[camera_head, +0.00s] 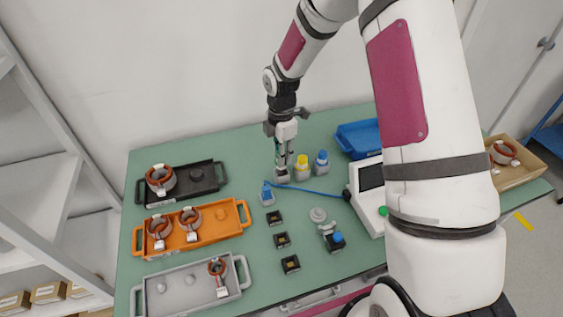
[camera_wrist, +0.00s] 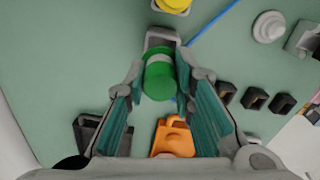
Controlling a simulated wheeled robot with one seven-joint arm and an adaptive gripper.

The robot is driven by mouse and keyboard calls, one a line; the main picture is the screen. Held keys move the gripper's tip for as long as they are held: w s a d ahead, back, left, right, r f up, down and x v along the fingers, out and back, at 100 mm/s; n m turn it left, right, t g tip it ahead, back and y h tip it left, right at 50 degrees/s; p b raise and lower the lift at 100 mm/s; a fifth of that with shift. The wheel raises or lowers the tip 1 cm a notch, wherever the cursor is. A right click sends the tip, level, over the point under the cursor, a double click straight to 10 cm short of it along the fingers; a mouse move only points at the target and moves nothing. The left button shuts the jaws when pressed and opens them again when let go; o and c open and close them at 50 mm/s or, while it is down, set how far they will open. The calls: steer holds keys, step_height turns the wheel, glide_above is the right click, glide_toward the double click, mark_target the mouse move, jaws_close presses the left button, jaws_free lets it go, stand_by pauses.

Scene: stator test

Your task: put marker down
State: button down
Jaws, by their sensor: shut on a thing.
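A green marker (camera_wrist: 159,80) sits between the fingertips of my gripper (camera_wrist: 159,76) in the wrist view, with its round end toward the camera. My gripper (camera_head: 284,152) is shut on it, pointing down over the back of the table. A grey holder (camera_wrist: 163,36) shows just behind the marker, and in the head view the holder (camera_head: 281,176) is right below the fingers. I cannot tell whether the marker's lower end is inside it. The fingers hide most of the marker in the head view.
A yellow-topped marker (camera_head: 302,164) and a blue-topped one (camera_head: 321,160) stand in holders close on the right. Black (camera_head: 203,188), orange (camera_head: 234,226) and grey (camera_head: 232,288) trays line the left.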

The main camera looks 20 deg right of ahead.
steer(key=shift+f+p, duration=0.35)
steer(key=shift+f, duration=1.45)
steer(key=shift+f, duration=0.15)
steer(key=shift+f, duration=0.25)
steer(key=c, duration=1.4)
jaws_free()
steer(key=shift+o, duration=0.2)
